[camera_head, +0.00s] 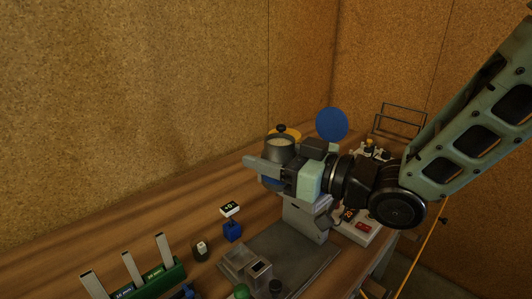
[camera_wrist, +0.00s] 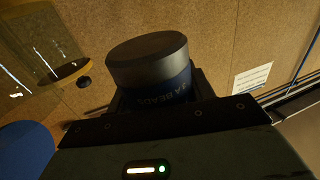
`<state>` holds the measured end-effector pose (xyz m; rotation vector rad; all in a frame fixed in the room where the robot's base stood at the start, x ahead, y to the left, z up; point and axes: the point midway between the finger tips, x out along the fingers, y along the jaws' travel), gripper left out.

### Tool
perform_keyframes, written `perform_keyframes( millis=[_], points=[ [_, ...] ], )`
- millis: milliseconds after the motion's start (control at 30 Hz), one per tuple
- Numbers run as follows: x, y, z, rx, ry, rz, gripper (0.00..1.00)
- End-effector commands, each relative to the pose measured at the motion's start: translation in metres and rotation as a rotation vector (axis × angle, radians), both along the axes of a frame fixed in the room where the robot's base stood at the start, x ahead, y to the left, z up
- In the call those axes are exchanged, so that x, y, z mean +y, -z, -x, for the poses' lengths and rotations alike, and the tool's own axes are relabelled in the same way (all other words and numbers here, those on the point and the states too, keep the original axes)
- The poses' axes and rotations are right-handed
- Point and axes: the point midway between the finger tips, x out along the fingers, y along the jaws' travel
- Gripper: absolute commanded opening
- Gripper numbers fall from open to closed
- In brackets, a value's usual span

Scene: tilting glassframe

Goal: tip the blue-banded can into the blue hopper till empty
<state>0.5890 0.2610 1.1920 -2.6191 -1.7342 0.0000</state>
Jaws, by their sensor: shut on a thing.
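My gripper (camera_head: 264,172) is shut on the blue-banded can (camera_head: 279,151). In the head view the can stands about upright, grey at its upper part, with pale contents at its open top. Part of its blue band shows below the fingers. The wrist view shows the can (camera_wrist: 152,72) between the jaws, with a plain dark-grey end and lettering on the blue band. A round blue piece (camera_head: 332,124) stands behind and to the right of the can, apart from it. It also shows in the wrist view (camera_wrist: 25,152). I cannot tell whether it is the blue hopper's mouth.
A yellow-ringed part with a black knob (camera_head: 282,128) is close behind the can; a clear cylinder (camera_wrist: 50,45) shows in the wrist view. A wire rack (camera_head: 402,118) stands behind.

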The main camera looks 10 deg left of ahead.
Motion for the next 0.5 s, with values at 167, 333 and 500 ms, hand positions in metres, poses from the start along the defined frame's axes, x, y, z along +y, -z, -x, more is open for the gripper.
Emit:
perform_keyframes(
  millis=[167,333,500],
  points=[
    [-0.002,-0.002,-0.002,0.021,0.005,-0.013,0.25],
    [-0.010,-0.005,-0.012,0.179,0.006,-0.134,0.25],
    [-0.020,-0.010,-0.025,0.387,0.006,-0.298,0.25]
  ],
)
